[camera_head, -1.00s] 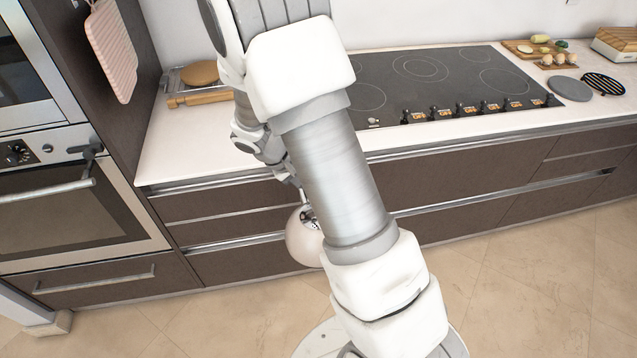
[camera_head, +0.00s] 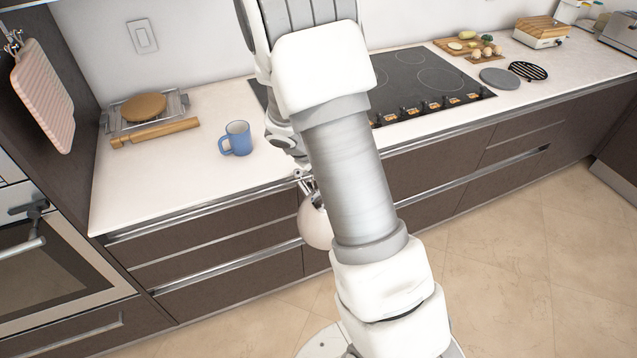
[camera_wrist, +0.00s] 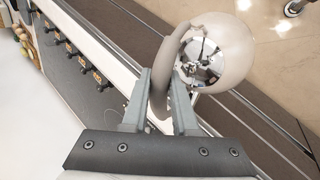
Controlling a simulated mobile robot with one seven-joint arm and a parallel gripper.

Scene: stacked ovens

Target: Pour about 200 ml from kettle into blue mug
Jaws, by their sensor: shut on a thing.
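The blue mug (camera_head: 236,139) stands upright on the white counter, left of my arm; its handle faces left. The kettle (camera_head: 315,222) is white and rounded, partly hidden behind my arm, and hangs in front of the drawers below the counter edge. In the wrist view the kettle (camera_wrist: 232,50) shows with a shiny round lid. My gripper (camera_wrist: 163,85) is shut on the kettle's curved handle. In the head view the gripper is mostly hidden by my arm. The mug is not seen in the wrist view.
The counter (camera_head: 190,185) is clear around the mug. The cooktop (camera_head: 415,80) is to the right. A pink board (camera_head: 45,95) hangs at the left.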

